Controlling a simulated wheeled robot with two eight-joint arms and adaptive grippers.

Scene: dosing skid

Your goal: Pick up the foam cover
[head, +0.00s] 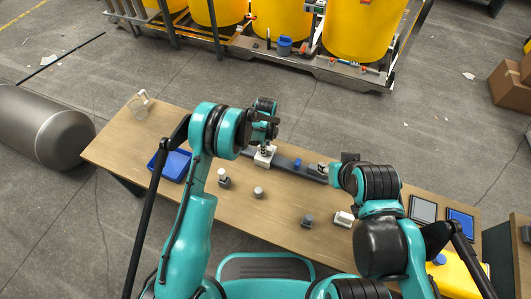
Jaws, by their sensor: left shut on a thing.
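My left gripper (265,149) is over the back part of the wooden table, with its fingers pointing down. It is shut on a small white block-like piece (263,160), which may be the foam cover; the view is too small to be sure. The piece is at the left end of a dark grey rail-like strip (287,163); I cannot tell whether it touches it. My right gripper (323,167) is near the right end of the strip, partly hidden by its own arm. I cannot tell whether its fingers are open.
The wooden table (125,148) bears a blue bin (178,165) at left, several small grey and white parts near the front, including a white block (344,218), and two flat panels (422,209) at right. A small blue piece (297,163) sits on the strip. Yellow tanks (360,30) stand behind.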

